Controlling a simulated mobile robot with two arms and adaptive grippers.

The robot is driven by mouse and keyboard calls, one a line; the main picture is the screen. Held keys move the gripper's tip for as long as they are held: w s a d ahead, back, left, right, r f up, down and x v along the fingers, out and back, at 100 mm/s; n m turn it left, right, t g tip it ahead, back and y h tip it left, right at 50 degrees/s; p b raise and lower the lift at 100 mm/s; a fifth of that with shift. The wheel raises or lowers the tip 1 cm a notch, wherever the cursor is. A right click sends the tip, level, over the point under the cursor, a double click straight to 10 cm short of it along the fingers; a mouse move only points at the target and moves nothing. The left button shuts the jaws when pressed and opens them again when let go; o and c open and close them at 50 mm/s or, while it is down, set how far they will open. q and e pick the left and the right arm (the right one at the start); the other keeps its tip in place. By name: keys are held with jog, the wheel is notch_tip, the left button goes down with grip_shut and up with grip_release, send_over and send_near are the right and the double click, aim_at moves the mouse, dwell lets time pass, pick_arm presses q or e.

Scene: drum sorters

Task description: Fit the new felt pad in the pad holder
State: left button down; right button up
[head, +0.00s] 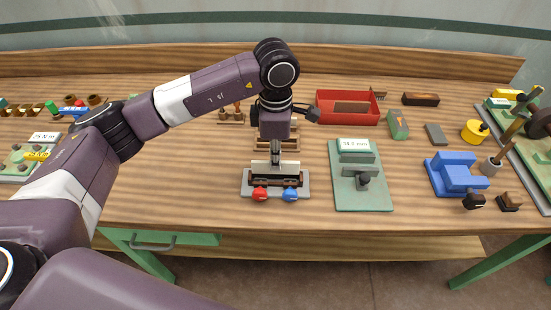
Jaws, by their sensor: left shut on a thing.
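My left gripper (275,158) points down over the pad holder (276,182) near the middle of the bench. It is shut on a pale, whitish strip, which looks like the felt pad (260,167). The pad is at the dark brown upper part of the holder. I cannot tell whether it is seated or just above. The holder stands on a light grey base with a red knob (260,194) and a blue knob (290,194) at its front. The gripper hides the middle of the pad. My right gripper is not in view.
A green plate fixture (374,194) stands close to the right of the holder, with a blue vice (457,175) beyond it. A red tray (325,117) is behind. A wooden rack (290,142) stands just behind the holder. The bench left of the holder is clear.

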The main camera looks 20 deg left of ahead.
aim_at(275, 172)
pick_arm(q)
jog(key=shift+b, duration=0.3)
dwell(0.6)
jog(key=shift+f, duration=0.15)
jog(key=shift+f+b, duration=1.8)
jog(key=shift+b, duration=0.05)
jog(key=c, duration=2)
grip_release()
jog(key=shift+r, duration=0.25)
notch_tip(275, 172, up, 12)
jog(key=shift+f, duration=0.2)
